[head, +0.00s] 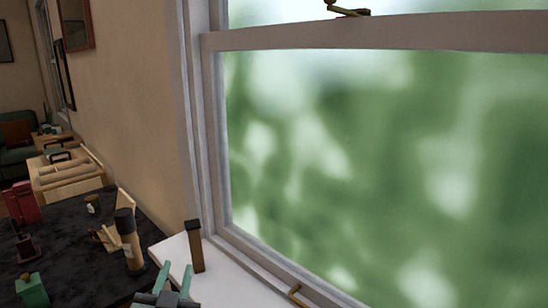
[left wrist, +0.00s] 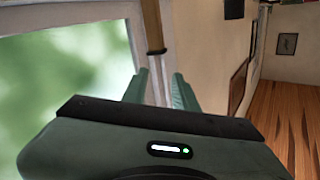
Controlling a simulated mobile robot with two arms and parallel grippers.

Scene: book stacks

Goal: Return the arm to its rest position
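My left gripper (head: 174,273) shows at the bottom of the head view, over the white window sill. Its two green fingers are apart, with nothing seen between them. In the left wrist view the fingers (left wrist: 158,78) are also spread and empty. A narrow brown object with a dark end (head: 195,246) stands upright on the sill, just beyond the fingertips. A brown bar with a dark end (left wrist: 152,25) shows past the fingertips in the left wrist view and looks like the same object.
The large window (head: 370,170) and its frame fill the right side. A dark table (head: 80,265) at left holds a black-topped cylinder (head: 128,240), a green bottle (head: 31,290) and other small items. The white sill (head: 225,285) is bare right of the gripper.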

